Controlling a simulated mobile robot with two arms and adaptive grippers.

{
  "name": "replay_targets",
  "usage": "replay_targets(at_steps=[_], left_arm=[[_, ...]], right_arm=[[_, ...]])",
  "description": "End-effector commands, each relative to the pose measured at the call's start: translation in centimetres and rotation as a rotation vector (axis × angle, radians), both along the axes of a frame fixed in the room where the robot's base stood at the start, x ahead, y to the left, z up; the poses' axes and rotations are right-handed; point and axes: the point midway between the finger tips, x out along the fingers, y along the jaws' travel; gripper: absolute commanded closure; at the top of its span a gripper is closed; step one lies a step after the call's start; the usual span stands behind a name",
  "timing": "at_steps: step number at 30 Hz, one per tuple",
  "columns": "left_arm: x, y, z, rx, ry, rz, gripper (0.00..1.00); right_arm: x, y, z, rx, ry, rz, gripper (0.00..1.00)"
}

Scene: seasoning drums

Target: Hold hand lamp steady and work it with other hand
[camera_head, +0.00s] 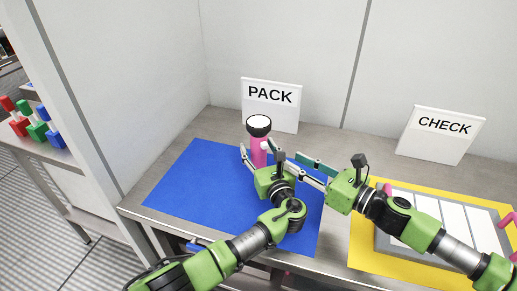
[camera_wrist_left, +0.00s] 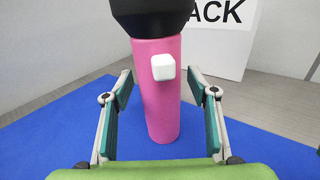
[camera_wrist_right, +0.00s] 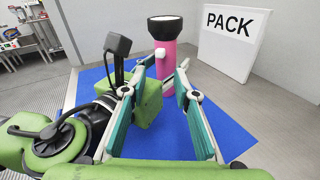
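The hand lamp (camera_head: 259,148) stands upright on the blue mat (camera_head: 190,187), with a pink body, black head and pale lens facing up. In the left wrist view the lamp (camera_wrist_left: 157,100) shows a white square switch (camera_wrist_left: 162,67) on its near side. My left gripper (camera_head: 258,153) is open, its fingers on either side of the lamp; a gap shows at the right finger. My right gripper (camera_head: 292,163) is open and empty, to the right of the lamp and pointing left. In the right wrist view the lamp (camera_wrist_right: 165,55) is beyond its fingertips, partly behind my left gripper.
A white PACK sign (camera_head: 271,103) stands just behind the lamp. A CHECK sign (camera_head: 440,135) stands at the back right, behind a yellow mat (camera_head: 362,250) with a grey divided tray (camera_head: 385,243). A wall closes the left side. The blue mat's left part is clear.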

Motion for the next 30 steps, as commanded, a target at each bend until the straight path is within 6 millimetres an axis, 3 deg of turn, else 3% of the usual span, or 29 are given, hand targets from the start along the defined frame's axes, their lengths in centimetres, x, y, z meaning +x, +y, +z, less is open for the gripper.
replay_targets(at_steps=[1,5,6,7,10,11,17,30], left_arm=[[0.0,0.0,0.0,0.000,0.000,0.000,0.59],[0.0,0.0,0.0,0.000,0.000,0.000,0.93],[0.0,0.0,0.0,0.000,0.000,0.000,0.96],[0.0,0.0,0.0,0.000,0.000,0.000,0.96],[0.0,0.0,0.0,0.000,0.000,0.000,0.96],[0.0,0.0,0.0,0.000,0.000,0.000,0.96],[0.0,0.0,0.0,0.000,0.000,0.000,0.96],[0.0,0.0,-0.1,0.001,0.001,0.000,0.96]], right_arm=[[0.0,0.0,0.0,0.000,0.000,0.000,0.72],[0.0,0.0,0.0,0.000,0.000,0.000,0.72],[0.0,0.0,0.0,0.000,0.000,0.000,0.72],[0.0,0.0,0.0,0.000,0.000,0.000,0.72],[0.0,0.0,0.1,-0.006,-0.009,0.002,0.98],[0.1,0.0,0.2,-0.012,-0.020,0.004,1.00],[0.8,0.2,1.9,-0.157,-0.236,0.052,1.00],[2.3,0.6,6.2,-0.760,-1.127,0.199,1.00]])
